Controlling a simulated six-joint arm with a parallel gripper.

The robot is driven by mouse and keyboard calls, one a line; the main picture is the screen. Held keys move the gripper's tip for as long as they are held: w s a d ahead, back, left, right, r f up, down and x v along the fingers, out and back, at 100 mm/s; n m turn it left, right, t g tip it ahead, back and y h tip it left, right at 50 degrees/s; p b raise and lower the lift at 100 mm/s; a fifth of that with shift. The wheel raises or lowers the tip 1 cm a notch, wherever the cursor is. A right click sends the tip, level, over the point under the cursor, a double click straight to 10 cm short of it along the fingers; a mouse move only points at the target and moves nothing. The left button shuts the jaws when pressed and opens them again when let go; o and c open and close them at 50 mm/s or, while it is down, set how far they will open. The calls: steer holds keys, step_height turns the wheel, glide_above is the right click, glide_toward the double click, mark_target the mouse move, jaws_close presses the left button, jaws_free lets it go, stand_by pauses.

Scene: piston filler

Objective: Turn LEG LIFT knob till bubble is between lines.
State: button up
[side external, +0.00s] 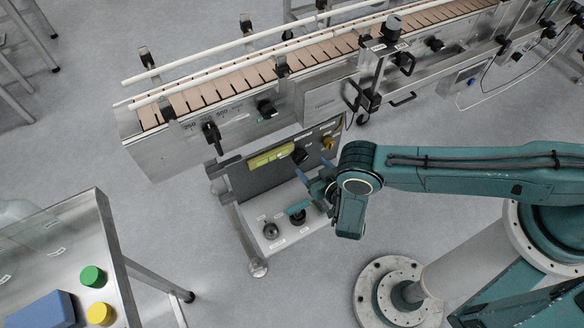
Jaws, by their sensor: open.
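A yellow-green bar (270,155), which looks like the level, is fixed to the top of the dark panel below the conveyor. Its bubble and lines are too small to make out. A black knob (300,156) and a yellow knob (328,142) sit to its right. On the pale ledge below are a grey round knob (270,230) and a dark knob with a teal bar (297,215). The labels are too small to read, so I cannot tell which is LEG LIFT.
The conveyor (240,80) runs above the panel, with clamps and brackets along its near side. A metal table (120,275) at lower left holds a green cap (92,276), a yellow cap (100,313) and a blue block (42,310). The floor between table and panel is clear.

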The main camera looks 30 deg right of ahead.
mark_target(302, 158)
steer(key=shift+x, duration=3.1)
steer(key=c, duration=1)
